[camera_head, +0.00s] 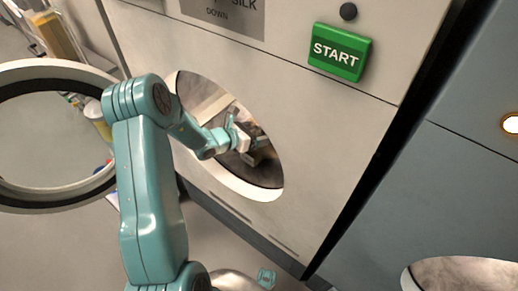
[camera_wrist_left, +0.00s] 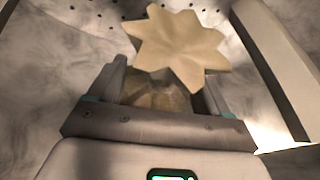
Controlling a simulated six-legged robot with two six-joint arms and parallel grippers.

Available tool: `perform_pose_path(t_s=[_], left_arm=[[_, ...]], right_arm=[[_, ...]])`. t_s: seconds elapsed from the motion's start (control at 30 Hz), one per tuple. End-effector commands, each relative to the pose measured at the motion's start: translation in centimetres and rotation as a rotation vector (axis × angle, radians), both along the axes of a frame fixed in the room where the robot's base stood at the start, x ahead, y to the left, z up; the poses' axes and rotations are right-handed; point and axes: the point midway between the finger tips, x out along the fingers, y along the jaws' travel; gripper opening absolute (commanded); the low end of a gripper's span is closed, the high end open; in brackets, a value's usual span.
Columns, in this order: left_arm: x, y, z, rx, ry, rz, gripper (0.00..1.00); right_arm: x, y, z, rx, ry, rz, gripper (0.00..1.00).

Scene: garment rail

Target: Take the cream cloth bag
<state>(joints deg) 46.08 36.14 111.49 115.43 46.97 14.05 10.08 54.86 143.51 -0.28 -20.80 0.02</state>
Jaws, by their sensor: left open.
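The cream cloth bag (camera_wrist_left: 178,46) shows in the left wrist view as a pale, star-shaped frilled top, with a tan part below it partly between my fingers. My left gripper (camera_wrist_left: 165,90) is open, with one finger on each side of that lower part. I cannot tell whether the fingers touch it. In the head view my left gripper (camera_head: 257,153) reaches through the oval opening of the machine (camera_head: 330,130). The bag cannot be made out in the head view.
Around the bag is a grey drum wall (camera_wrist_left: 50,60) with small holes. A round door ring (camera_head: 50,205) stands open at left. A green START button (camera_head: 340,51) sits above the opening.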

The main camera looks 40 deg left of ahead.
Motion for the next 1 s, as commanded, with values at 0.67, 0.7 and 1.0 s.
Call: perform_pose_path(t_s=[0.67,0.7,1.0], left_arm=[[0.1,0.1,0.0,-0.001,0.0,0.001,0.0],[0.1,0.1,0.0,-0.001,0.0,0.001,0.0],[0.2,0.1,4.3,0.003,-0.003,0.002,0.0]], right_arm=[[0.0,0.0,0.0,0.0,0.0,0.0,0.43],[0.0,0.0,0.0,0.0,0.0,0.0,0.43],[0.0,0.0,1.6,0.0,0.0,0.0,0.43]])
